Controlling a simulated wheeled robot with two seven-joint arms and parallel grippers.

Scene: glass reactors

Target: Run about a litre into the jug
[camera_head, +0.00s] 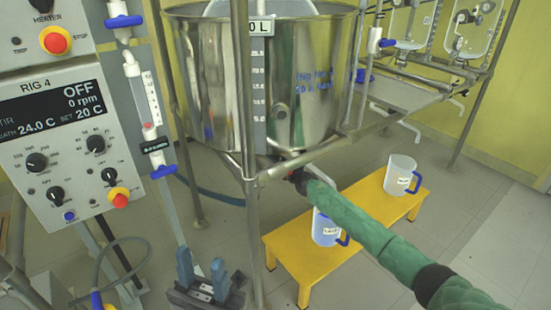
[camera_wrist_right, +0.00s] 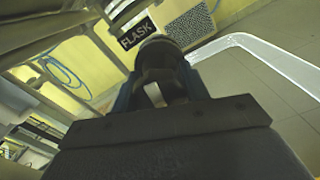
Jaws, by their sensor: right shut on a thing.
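A clear jug (camera_head: 322,236) with a white label and a blue handle stands upright on the near part of a yellow bench (camera_head: 301,265). A second jug (camera_head: 395,173) like it stands further back on the bench. Both labels are too small to read. A steel vessel (camera_head: 322,110) stands on a frame above, with a dark outlet fitting (camera_head: 298,177) under it. A green padded sleeve crosses in front and hides part of the nearer jug's top. My left gripper (camera_head: 203,272) is open and empty. My right gripper (camera_wrist_right: 158,92) is shut on a dark rounded thing (camera_wrist_right: 158,52).
A control panel (camera_head: 68,138) and a valved tube (camera_head: 146,98) stand at the left. A frame post (camera_head: 245,110) rises in front of the vessel. Glassware racks (camera_head: 410,85) stand at the back right. A FLASK sign (camera_wrist_right: 138,33) shows in the right wrist view. The floor at right is clear.

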